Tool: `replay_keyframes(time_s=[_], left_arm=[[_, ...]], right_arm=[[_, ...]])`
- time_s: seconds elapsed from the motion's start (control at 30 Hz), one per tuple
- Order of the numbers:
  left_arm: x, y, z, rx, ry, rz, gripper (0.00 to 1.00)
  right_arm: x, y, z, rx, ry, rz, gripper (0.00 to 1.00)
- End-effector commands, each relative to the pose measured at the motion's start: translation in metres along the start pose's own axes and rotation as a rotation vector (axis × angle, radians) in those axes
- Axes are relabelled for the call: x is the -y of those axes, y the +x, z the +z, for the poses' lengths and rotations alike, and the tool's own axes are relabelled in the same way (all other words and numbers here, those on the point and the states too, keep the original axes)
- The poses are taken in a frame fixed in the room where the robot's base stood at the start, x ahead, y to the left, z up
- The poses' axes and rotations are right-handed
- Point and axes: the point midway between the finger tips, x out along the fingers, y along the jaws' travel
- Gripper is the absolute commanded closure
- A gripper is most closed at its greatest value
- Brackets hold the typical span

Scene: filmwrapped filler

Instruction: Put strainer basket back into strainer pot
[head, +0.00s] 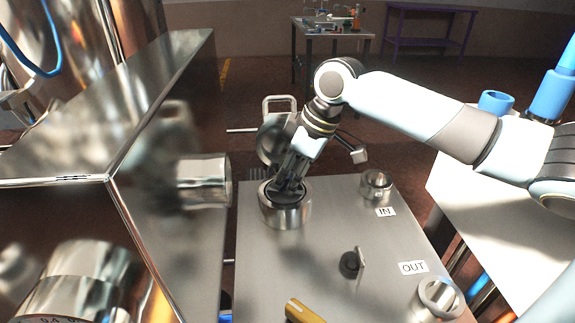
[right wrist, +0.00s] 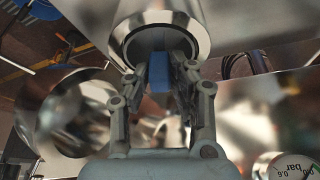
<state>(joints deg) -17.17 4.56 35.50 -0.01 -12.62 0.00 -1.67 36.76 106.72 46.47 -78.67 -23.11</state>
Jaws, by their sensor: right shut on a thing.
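The strainer pot (head: 286,215) is a round steel pot on the steel panel, left of the IN label. It also shows in the right wrist view (right wrist: 126,30). Its round lid (head: 272,140) stands open behind it. My right gripper (head: 287,188) points down at the pot's mouth, with its fingertips at or inside the rim. It also shows in the right wrist view (right wrist: 160,72), shut on a blue piece (right wrist: 158,74), which looks like the strainer basket's handle. The basket's body is hidden by the gripper and the pot. My left gripper is not in view.
A steel fitting (head: 376,184) stands by the IN label and another (head: 440,299) by the OUT label. A dark knob (head: 352,263) and a yellow handle (head: 303,312) are nearer. A large steel housing (head: 160,90) rises at the left.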

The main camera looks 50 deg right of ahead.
Motion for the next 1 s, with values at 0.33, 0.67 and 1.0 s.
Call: replay_keyframes(time_s=[0.33, 0.67, 1.0], left_arm=[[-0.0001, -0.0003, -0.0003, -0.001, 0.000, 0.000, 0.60], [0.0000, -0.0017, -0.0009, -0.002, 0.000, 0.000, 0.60], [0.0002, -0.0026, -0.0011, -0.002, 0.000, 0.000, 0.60]], right_arm=[[0.0000, 0.0000, -0.0001, 0.000, 0.000, 0.000, 1.00], [0.0001, 0.0027, 0.0011, 0.000, -0.001, 0.000, 1.00], [0.0002, 0.0056, 0.0025, 0.000, 0.000, -0.001, 1.00]])
